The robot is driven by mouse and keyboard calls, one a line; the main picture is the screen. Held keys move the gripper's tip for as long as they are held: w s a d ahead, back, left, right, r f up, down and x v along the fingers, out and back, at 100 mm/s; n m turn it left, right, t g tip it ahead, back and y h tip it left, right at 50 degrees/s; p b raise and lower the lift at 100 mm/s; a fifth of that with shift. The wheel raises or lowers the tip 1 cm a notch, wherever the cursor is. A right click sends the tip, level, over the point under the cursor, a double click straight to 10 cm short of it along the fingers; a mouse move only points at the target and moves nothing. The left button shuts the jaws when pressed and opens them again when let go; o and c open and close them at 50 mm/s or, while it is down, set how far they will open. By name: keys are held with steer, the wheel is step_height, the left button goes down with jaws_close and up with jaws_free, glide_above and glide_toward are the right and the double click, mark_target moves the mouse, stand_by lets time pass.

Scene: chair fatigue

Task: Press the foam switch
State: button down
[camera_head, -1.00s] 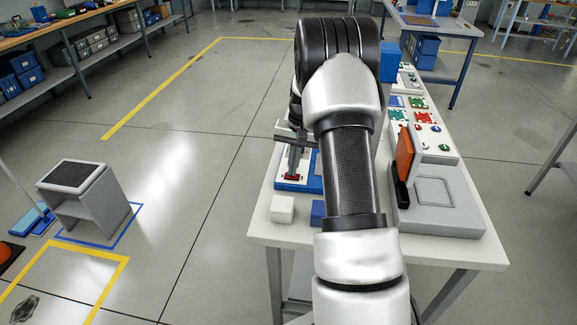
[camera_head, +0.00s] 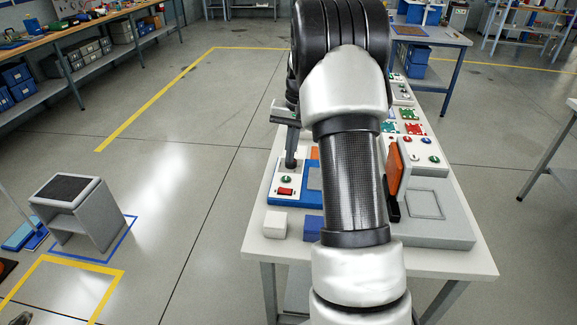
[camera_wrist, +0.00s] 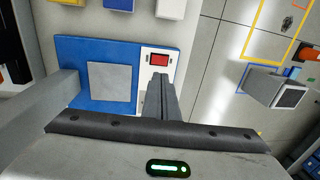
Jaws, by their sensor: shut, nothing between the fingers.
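A blue-based panel (camera_head: 276,202) lies on the left part of the white table, with a white strip along its left side. The strip carries a red rocker switch (camera_head: 285,191) and a green round button (camera_head: 286,180). In the wrist view the red switch (camera_wrist: 159,60) is in plain sight beside a grey square pad (camera_wrist: 109,82) on the blue base. I cannot tell from a label which part is the foam switch. My gripper (camera_head: 290,164) is shut and empty, pointing down just behind the green button; in the wrist view its fingers (camera_wrist: 163,78) hide that button.
A white cube (camera_head: 275,223) and a blue block (camera_head: 313,227) stand at the table's front left. More switch boards (camera_head: 411,128) lie farther back. My arm hides the table's middle.

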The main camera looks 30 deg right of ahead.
steer(key=shift+s+d+r, duration=0.1)
steer(key=shift+d+r, duration=0.05)
steer(key=shift+r, duration=1.2)
